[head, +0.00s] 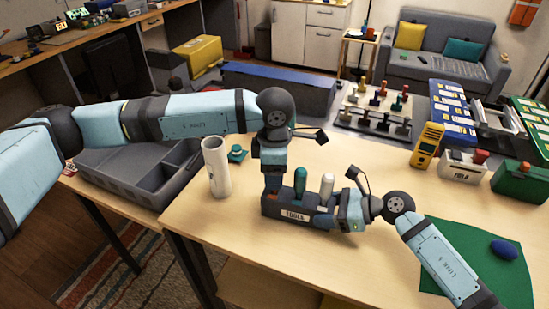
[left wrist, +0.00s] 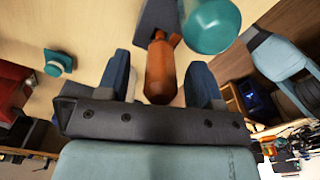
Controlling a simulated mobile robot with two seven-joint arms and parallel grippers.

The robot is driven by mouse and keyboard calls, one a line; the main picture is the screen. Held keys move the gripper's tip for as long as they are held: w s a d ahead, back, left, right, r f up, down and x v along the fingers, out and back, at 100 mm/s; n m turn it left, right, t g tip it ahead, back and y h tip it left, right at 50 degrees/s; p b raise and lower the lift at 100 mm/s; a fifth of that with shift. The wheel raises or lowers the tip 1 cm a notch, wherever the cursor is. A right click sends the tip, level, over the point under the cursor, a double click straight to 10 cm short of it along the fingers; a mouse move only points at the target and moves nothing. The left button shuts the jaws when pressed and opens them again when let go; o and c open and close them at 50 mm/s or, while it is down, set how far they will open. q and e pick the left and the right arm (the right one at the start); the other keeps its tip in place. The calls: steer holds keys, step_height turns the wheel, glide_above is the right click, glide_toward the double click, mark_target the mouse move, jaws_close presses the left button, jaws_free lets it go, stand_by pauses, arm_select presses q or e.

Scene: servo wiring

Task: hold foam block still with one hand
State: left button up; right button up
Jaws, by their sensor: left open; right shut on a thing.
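The dark foam block (head: 310,222), with a white label reading TOOLS, stands on the light wood table. A green handle (head: 300,183) and a white handle (head: 326,187) stand upright in it. My right gripper (head: 338,213) is shut on the block's right end. My left gripper (head: 271,188) points down over the block's left end. In the left wrist view its two fingers (left wrist: 160,68) are open, with an orange handle (left wrist: 160,75) between them and a teal handle (left wrist: 213,25) beside them. The left gripper largely hides the orange handle in the head view.
A white cylinder (head: 216,167) stands left of the block, with a small green item (head: 237,154) behind it. A grey tray (head: 120,172) is farther left. A green mat (head: 505,262) with a blue oval object (head: 503,250) lies right. The front table middle is clear.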

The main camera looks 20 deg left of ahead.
arm_select(q)
steer(key=shift+f, duration=0.15)
steer(key=c, duration=1)
steer(key=shift+o, duration=0.9)
steer(key=shift+c, duration=1)
